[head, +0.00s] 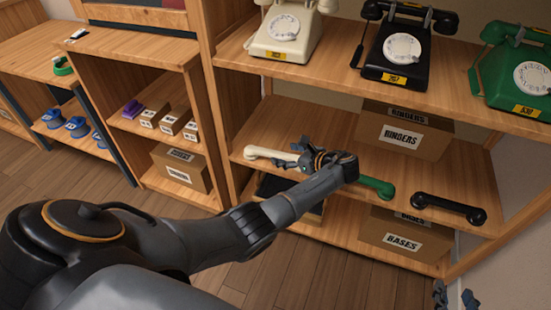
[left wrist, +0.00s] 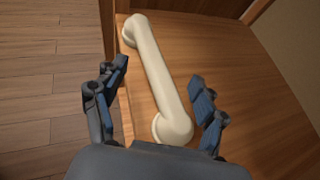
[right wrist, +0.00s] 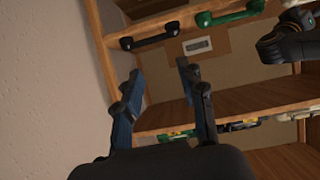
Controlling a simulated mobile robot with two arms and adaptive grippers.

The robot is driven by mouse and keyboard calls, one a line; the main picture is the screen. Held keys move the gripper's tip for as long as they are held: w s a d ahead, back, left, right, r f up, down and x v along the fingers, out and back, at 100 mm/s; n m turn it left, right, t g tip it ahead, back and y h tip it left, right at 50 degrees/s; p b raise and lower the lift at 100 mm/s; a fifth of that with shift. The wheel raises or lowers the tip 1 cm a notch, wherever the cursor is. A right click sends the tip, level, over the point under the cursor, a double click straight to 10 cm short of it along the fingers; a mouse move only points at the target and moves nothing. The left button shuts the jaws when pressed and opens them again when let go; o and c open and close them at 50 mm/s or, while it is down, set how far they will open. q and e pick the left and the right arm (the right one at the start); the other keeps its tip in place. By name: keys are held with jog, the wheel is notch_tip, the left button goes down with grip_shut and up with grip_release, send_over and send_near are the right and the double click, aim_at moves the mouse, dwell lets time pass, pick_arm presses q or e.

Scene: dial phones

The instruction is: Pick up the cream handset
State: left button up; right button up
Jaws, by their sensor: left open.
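The cream handset (head: 270,154) lies on the middle shelf at its left part, partly behind my left gripper in the head view. In the left wrist view the cream handset (left wrist: 160,80) lies lengthwise between my left gripper's spread fingers. My left gripper (head: 300,152) is open; its fingers (left wrist: 158,98) stand on either side of the handset's near end, with no visible grip on it. My right gripper (right wrist: 158,75) is open and empty, away from the handset; in the head view its fingertips (head: 455,297) show at the bottom right.
A green handset (head: 376,187) and a black handset (head: 449,208) lie to the right on the same shelf (head: 330,187). A binders box (head: 402,135) stands behind them. Cream (head: 285,30), black (head: 398,48) and green (head: 520,70) phones stand on the shelf above.

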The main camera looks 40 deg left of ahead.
pick_arm(q)
jog(key=x, duration=0.2)
jog(key=shift+a+f+b, duration=0.15)
jog(key=shift+a+b, duration=0.15)
jog(key=shift+b, duration=0.05)
grip_shut()
pick_arm(e)
jog(key=r+t, duration=0.1)
jog(key=w+r+t, duration=0.1)
jog(key=r, duration=0.1)
jog(key=w+a+r+y, duration=0.1)
jog(key=shift+w+a+r+t, duration=0.1)
jog(key=shift+w+r+t, duration=0.1)
jog(key=shift+t, duration=0.2)
